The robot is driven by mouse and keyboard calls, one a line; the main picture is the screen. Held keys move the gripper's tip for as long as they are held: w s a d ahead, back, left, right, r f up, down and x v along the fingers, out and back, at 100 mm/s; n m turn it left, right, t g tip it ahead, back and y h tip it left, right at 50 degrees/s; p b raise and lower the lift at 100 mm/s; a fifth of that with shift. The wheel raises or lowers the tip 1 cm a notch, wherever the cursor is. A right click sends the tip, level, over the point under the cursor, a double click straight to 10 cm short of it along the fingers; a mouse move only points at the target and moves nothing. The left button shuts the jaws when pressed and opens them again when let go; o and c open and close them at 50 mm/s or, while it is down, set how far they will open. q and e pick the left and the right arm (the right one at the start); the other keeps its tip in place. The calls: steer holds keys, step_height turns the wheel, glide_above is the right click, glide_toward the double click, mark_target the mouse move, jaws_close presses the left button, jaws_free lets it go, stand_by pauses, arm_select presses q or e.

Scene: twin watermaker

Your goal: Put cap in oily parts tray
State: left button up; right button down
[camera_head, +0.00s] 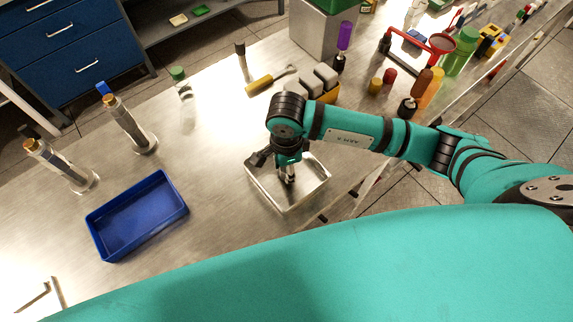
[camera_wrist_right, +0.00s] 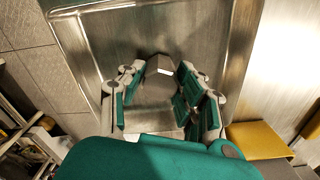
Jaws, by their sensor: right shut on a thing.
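My right gripper (camera_head: 288,172) reaches down over the shallow metal tray (camera_head: 318,184), inside its outline in the head view. In the right wrist view the gripper (camera_wrist_right: 158,98) is shut on a small grey piece, which I take to be the cap (camera_wrist_right: 158,72). The same metal tray (camera_wrist_right: 80,50) lies below it in that view. Whether the cap touches the tray floor I cannot tell. A blue tray (camera_head: 137,216) lies empty to the left on the bench. Neither tray shows a readable label. My left gripper is not in view.
Two metal cylinders with tan tops (camera_head: 128,122) (camera_head: 58,165) stand to the left. A yellow-handled tool (camera_head: 265,83) and grey-topped blocks (camera_head: 318,82) lie behind the metal tray. Bottles and a red-handled item (camera_head: 420,42) crowd the right. Bench between the trays is clear.

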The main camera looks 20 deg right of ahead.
steer(key=shift+f+b, duration=0.2)
steer(key=shift+b, duration=0.1)
steer(key=c, duration=0.9)
jaws_free()
steer(key=shift+r, duration=0.1)
